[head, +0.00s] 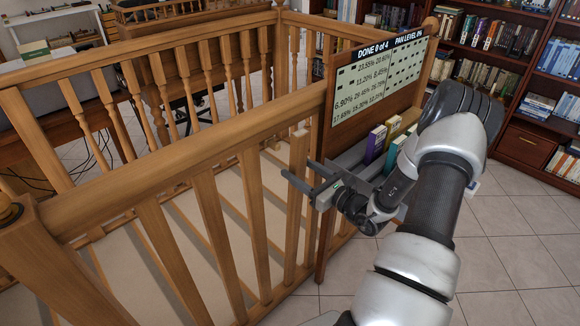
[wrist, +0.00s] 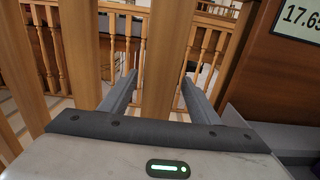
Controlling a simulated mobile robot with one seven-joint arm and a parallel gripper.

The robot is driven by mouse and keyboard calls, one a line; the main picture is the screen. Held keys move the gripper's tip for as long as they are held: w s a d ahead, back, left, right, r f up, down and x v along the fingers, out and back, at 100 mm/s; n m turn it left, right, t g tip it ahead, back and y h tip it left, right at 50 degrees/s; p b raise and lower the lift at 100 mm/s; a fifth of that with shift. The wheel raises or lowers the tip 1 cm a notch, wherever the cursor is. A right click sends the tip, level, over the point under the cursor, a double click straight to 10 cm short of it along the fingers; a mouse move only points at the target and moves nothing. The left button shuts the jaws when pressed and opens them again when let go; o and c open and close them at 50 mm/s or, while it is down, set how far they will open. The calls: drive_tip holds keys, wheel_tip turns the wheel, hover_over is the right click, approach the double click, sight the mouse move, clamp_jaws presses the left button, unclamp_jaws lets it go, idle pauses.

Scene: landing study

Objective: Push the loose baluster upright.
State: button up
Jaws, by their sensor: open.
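A flat wooden baluster (head: 296,215), apparently the loose one, stands nearly upright under the handrail; its top end shows just below the rail. A slight lean or a gap at the top is too small to judge. My gripper (head: 297,168) is open and level with the baluster's upper part, its fingers pointing left. In the wrist view the open gripper (wrist: 158,78) has a baluster (wrist: 162,55) in line with the space between its fingers, leaning a little. I cannot tell whether the fingers touch it.
The near handrail (head: 190,165) runs above several fixed balusters (head: 222,235). A wooden end panel with a display board (head: 378,78) stands right of the gripper. Books (head: 376,143) sit on a grey shelf beside my arm. Tiled floor (head: 505,245) is open at right.

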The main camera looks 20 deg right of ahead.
drive_tip(key=shift+x, duration=2.2)
drive_tip(key=shift+c, duration=0.4)
clamp_jaws()
drive_tip(key=shift+g, duration=0.4)
drive_tip(key=shift+r+x, duration=0.2)
drive_tip(key=shift+x, duration=2.25)
